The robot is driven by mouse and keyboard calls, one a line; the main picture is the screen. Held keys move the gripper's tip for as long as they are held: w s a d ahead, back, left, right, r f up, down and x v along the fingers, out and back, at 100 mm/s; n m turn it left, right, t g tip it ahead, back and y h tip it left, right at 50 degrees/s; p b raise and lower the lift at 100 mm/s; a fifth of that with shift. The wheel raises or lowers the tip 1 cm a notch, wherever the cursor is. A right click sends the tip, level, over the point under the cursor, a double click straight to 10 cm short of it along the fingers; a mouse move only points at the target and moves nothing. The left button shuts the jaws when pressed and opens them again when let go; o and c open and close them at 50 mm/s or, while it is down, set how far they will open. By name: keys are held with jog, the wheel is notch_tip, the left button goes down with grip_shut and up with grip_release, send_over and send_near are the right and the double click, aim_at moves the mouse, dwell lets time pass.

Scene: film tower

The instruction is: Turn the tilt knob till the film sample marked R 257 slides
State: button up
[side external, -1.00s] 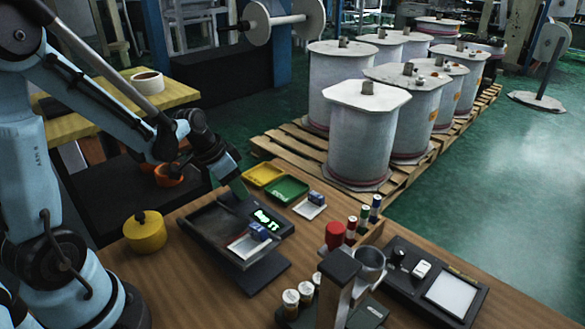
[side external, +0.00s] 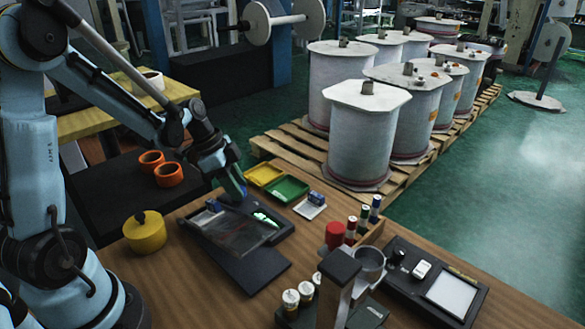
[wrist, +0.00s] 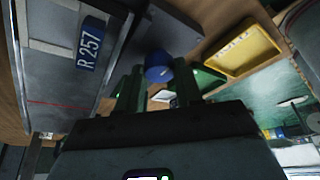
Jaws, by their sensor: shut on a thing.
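The film sample marked R 257 (wrist: 88,43) has a blue block with white lettering, at the top left of the wrist view. In the side view its blue block (side external: 214,206) is at the far left end of the dark tilt plate (side external: 240,238). A thin red line crosses the plate in the wrist view. The blue tilt knob (wrist: 158,66) is between the fingers of my gripper (wrist: 155,85), which is shut on it. In the side view my gripper (side external: 236,190) is at the back of the tilt device. The green display (side external: 266,219) there is too oblique to read.
A yellow tray (side external: 264,175), a green tray (side external: 288,188) and another white-and-blue sample (side external: 312,203) lie just right of my gripper. A yellow weight (side external: 145,232) stands left of the device. Colored cylinders, a red cap (side external: 335,235) and a grey post (side external: 338,290) stand front right.

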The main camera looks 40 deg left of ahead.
dwell(0.4)
jog(key=o, duration=1)
jog(key=v, duration=1.2)
jog(key=shift+d, duration=0.1)
jog(key=s+d+n+t+y, duration=0.1)
jog(key=d+n, duration=0.2)
jog(key=d, duration=0.1)
jog(key=s+d+n+t+y, duration=0.1)
jog(key=d+n, duration=0.2)
jog(key=d, duration=0.2)
jog(key=s+d+n+t+y, duration=0.1)
jog(key=d+n+t, duration=0.1)
jog(key=d+n, duration=0.1)
jog(key=shift+s+d+f, duration=0.35)
jog(key=shift+s+d, duration=0.05)
jog(key=shift+d, duration=0.35)
